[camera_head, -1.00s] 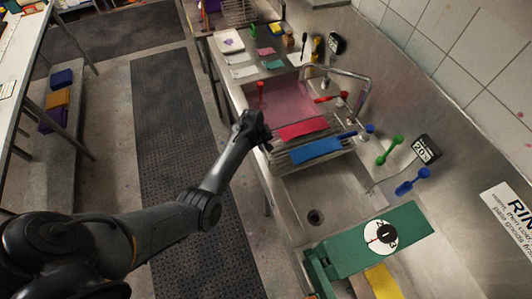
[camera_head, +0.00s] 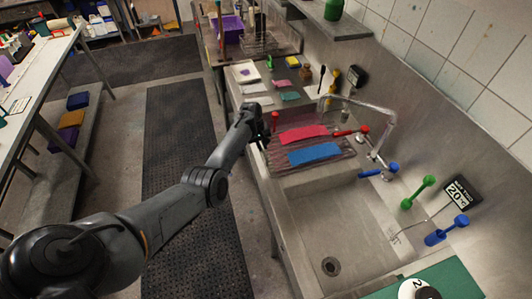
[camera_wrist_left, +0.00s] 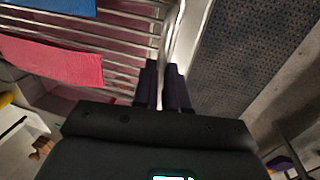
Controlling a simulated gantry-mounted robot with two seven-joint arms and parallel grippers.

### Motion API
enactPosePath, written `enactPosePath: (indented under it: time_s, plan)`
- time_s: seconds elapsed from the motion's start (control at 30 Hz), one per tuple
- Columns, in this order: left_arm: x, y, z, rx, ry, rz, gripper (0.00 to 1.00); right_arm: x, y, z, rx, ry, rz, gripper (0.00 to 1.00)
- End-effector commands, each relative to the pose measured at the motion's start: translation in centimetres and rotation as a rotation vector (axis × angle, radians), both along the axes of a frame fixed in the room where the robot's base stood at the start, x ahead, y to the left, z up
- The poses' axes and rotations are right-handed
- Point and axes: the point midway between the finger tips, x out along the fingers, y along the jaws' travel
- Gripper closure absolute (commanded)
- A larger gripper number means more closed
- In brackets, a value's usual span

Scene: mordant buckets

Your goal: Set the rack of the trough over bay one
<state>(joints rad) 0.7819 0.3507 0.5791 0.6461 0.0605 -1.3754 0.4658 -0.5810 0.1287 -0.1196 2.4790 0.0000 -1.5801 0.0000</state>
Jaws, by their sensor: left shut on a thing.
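The wire rack (camera_head: 343,161) lies across the sink trough, with a red cloth (camera_head: 302,133) and a blue cloth (camera_head: 314,153) draped on it. It covers much of the pink-tinted far bay. Its bars (camera_wrist_left: 122,48) show in the left wrist view, with pink below some of them. My left gripper (camera_head: 259,136) is shut on the rack's left end, by the trough's front edge; its dark fingers (camera_wrist_left: 162,80) also show in the wrist view. The near bay (camera_head: 335,225) is bare steel with a drain. No bay number is readable. My right gripper is not in view.
The faucet (camera_head: 385,125) arches over the rack's far right side. Red, blue and green (camera_head: 418,193) handles stand along the back wall by a "20" sign (camera_head: 457,193). A dark floor mat (camera_head: 190,190) lies left of the trough.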

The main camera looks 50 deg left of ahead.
Motion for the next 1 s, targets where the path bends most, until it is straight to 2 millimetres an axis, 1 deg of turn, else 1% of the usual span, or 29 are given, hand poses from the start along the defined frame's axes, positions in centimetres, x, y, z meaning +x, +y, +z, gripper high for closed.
enactPosePath:
  time_s: [0.03, 0.33, 0.37, 0.5, 0.53, 0.83, 1.0]
  plan:
    - [0.0, 0.3, -0.2, 0.005, -0.002, 0.003, 1.00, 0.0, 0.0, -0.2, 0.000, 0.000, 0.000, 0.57]
    - [-0.1, 0.4, -0.2, 0.007, -0.003, 0.006, 1.00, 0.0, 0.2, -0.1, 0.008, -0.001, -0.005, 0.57]
    - [-0.1, 0.4, -0.3, 0.007, -0.003, 0.006, 0.86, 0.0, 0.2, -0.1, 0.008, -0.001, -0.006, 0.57]
    - [-0.1, 0.4, -0.2, 0.006, -0.002, 0.004, 0.64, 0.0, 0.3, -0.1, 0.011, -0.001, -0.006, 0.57]
    - [-0.1, 0.4, -0.2, 0.006, -0.002, 0.004, 0.62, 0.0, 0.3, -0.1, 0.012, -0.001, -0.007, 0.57]
    - [0.0, 0.3, 0.0, 0.004, -0.002, 0.003, 0.62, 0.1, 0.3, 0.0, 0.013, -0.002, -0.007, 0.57]
    - [-0.2, 0.4, 1.1, 0.006, -0.003, 0.003, 0.62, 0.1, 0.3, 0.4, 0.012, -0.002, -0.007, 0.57]
